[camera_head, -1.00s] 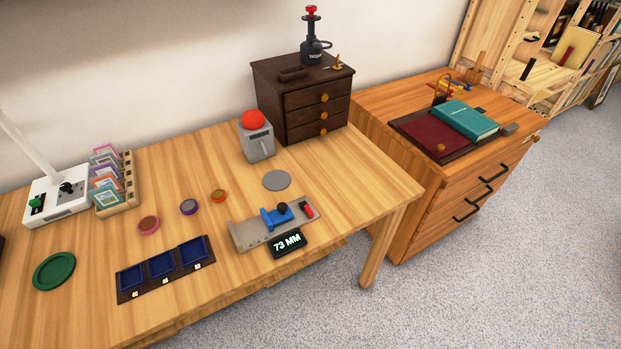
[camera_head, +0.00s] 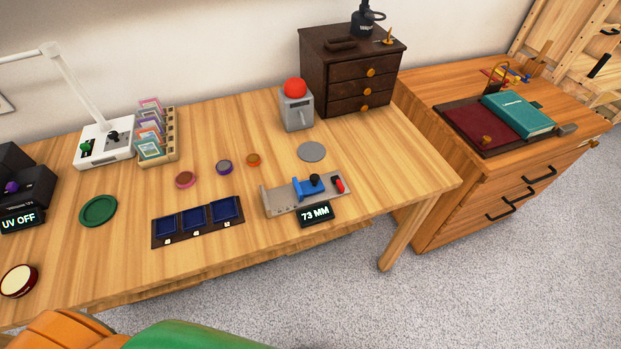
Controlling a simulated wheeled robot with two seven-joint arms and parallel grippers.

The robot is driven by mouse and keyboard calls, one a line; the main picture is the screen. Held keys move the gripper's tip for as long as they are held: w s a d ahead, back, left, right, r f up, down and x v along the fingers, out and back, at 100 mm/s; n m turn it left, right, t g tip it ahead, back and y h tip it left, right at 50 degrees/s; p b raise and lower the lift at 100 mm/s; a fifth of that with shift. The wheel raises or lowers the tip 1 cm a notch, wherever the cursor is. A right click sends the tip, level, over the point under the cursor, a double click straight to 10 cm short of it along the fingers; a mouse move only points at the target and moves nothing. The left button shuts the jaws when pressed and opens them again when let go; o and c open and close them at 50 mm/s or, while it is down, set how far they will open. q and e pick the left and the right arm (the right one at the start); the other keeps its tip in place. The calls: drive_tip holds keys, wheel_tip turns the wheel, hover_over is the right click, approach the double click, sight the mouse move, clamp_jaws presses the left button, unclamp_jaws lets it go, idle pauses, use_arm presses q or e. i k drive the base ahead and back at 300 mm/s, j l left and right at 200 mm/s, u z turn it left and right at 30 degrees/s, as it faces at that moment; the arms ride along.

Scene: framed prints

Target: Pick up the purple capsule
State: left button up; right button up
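The purple capsule (camera_head: 223,167) is a small round disc with a purple rim and a darker middle. It lies flat on the wooden table between a pink-rimmed capsule (camera_head: 186,180) on its left and an orange capsule (camera_head: 253,159) on its right. The three are apart from one another. Neither of my grippers is in view.
A tray with blue compartments (camera_head: 153,236) lies in front of the capsules. A grey gauge (camera_head: 281,205) reading 73 MM is to the right. A green round mat (camera_head: 98,210), a card rack (camera_head: 173,151) and a red-topped grey device (camera_head: 296,107) stand around. Bare table surrounds the capsules.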

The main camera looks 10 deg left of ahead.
sight(224, 166)
drive_tip(key=j+u, duration=0.1)
drive_tip(key=u, duration=1.05)
